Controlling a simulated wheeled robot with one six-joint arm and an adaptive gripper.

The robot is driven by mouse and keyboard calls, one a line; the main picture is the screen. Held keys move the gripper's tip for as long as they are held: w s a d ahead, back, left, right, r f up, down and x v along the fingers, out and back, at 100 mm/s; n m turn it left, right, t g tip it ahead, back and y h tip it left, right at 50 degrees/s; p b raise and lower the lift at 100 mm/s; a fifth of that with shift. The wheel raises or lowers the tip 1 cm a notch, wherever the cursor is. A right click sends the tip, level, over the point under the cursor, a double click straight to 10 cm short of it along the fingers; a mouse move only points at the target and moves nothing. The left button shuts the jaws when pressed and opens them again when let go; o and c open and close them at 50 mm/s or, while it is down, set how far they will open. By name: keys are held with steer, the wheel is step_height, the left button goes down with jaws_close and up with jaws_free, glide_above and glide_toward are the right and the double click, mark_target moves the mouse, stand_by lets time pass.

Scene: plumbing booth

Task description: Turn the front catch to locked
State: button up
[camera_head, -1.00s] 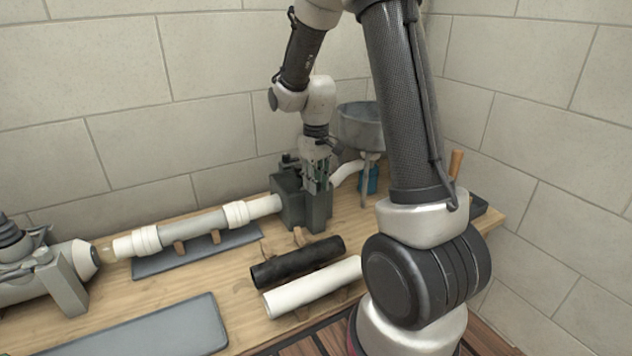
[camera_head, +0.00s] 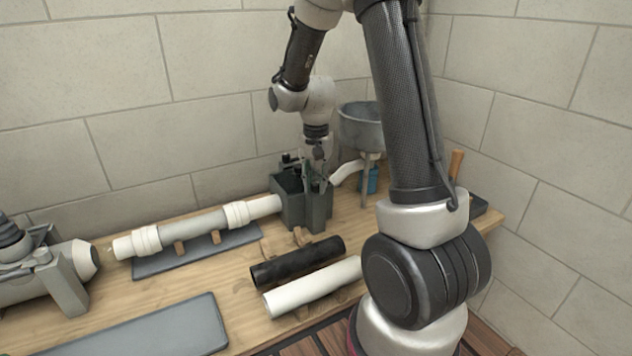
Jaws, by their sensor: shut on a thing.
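A dark grey-green clamp block (camera_head: 290,206) stands on the bench and holds the right end of a white pipe (camera_head: 195,227). Small dark catches sit on top of it, and one at the back left (camera_head: 290,158) shows. My gripper (camera_head: 314,180) points down at the front right of the block's top. It is shut on the front catch, which its fingers mostly hide. Whether the catch stands at locked cannot be read at this size.
A grey basin (camera_head: 360,125) with a white drain pipe stands behind right, near a blue container (camera_head: 369,180). A black pipe (camera_head: 298,263) and a white pipe (camera_head: 312,287) lie in front. A grey machine (camera_head: 50,275) stands at the left. A grey mat (camera_head: 150,330) lies front left.

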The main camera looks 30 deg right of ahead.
mark_target(316, 182)
steer(key=shift+m, duration=0.4)
steer(key=o, duration=1.1)
steer(key=shift+c, duration=0.2)
step_height(316, 182, up, 12)
